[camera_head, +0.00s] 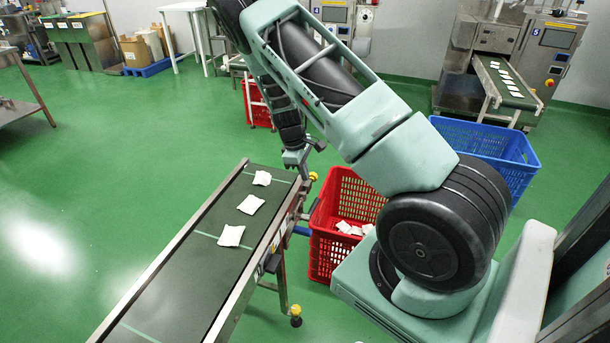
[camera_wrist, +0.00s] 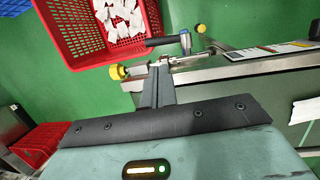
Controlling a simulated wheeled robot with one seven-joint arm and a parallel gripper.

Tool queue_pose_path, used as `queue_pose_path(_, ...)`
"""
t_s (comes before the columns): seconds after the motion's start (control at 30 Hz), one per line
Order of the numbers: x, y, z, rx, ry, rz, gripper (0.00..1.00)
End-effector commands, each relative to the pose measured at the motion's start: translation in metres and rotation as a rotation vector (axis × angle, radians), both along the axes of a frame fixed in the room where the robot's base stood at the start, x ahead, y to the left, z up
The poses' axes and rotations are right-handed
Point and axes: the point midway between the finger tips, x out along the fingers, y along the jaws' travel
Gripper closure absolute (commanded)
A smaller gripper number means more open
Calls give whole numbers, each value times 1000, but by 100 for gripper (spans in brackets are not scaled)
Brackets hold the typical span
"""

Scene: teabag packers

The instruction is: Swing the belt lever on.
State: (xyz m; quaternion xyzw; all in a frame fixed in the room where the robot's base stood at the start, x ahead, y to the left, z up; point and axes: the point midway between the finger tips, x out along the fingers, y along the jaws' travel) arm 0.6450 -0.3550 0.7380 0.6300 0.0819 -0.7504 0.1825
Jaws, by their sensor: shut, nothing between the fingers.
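The conveyor belt (camera_head: 190,270) runs from the lower left to its end near the picture's middle, with white teabag packets lying on it. A blue part (camera_head: 302,231), which looks like the lever, sticks out from the belt's right side. In the wrist view a blue piece (camera_wrist: 186,43) with a dark bar beside it shows next to the belt's metal side rail. The lever's exact setting cannot be told.
A red crate (camera_head: 325,225) with packets stands right of the belt, and a blue crate (camera_head: 520,170) behind my arm. A yellow knob (camera_head: 312,176) sits at the belt's end; it also shows in the wrist view (camera_wrist: 118,71). The green floor left of the belt is clear.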

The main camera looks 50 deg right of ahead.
Motion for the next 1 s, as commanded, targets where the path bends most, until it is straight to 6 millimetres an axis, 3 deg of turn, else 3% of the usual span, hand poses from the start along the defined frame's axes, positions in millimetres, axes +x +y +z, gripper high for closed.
queue_pose_path(0.3, -10, -12, -66, 2, 4, 1, 100)
queue_pose_path(0.5, -14, -17, -96, 1, 3, 2, 100)
queue_pose_path(0.7, -16, -19, -110, 2, 1, 4, 100)
queue_pose_path(1.0, -16, -19, -112, 3, 0, 4, 100)
